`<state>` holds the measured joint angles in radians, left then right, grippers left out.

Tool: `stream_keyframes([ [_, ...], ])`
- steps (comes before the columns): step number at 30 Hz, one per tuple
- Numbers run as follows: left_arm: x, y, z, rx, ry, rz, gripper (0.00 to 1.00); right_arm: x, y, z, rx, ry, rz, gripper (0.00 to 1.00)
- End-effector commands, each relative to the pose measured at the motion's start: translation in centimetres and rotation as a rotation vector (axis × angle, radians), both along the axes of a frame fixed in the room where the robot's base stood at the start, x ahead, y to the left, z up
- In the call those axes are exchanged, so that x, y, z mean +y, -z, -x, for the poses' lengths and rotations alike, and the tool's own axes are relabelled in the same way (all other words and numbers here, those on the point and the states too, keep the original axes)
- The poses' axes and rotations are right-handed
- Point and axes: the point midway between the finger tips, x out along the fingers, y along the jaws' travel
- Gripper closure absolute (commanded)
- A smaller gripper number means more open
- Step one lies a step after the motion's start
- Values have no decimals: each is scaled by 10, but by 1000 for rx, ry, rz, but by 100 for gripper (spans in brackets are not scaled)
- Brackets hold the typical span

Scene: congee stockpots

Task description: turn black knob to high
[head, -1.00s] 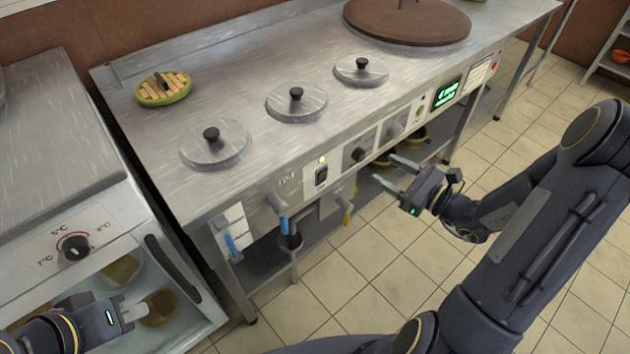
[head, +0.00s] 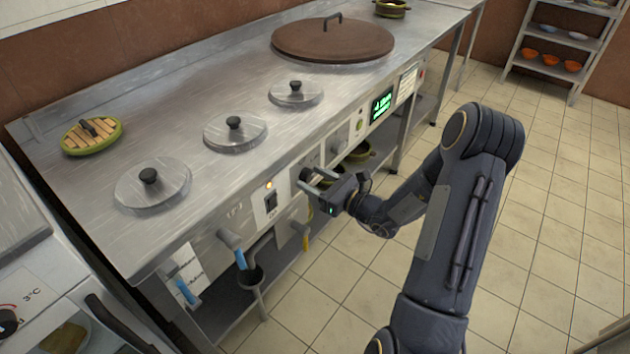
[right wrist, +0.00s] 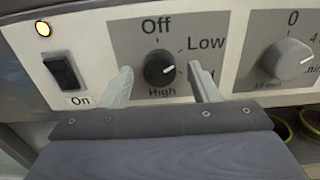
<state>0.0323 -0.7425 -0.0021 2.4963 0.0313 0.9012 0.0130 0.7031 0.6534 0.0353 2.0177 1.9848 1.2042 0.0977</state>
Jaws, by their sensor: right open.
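The black knob (right wrist: 159,67) sits on a grey panel marked Off at top, Low at upper right and High at the bottom. A label at right is partly hidden by a finger. The knob's white mark points right and slightly up, below Low. My right gripper (right wrist: 160,76) is open, one finger on each side of the knob, with gaps visible on both sides. In the head view my right gripper (head: 311,181) is at the counter's front panel and largely hides the knob. My left gripper is out of view.
A grey knob (right wrist: 287,60) is to the right of the black one. A black switch (right wrist: 63,71) marked On and a lit lamp (right wrist: 43,29) are to its left. Lidded pots line the steel counter (head: 75,205). Tiled floor (head: 545,225) is clear at right.

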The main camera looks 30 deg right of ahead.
Motion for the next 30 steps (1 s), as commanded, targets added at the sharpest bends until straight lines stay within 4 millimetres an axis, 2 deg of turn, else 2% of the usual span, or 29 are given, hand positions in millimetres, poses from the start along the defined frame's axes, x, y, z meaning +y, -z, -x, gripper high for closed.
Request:
stream_keyframes([
  [3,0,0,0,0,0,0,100,0,0,0,0,0,0,46],
  [13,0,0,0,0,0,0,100,0,0,0,0,-1,1,89],
  [22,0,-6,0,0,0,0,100,0,-1,1,16,-1,-36,90],
  [30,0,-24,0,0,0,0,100,1,-4,1,78,-1,-186,90],
])
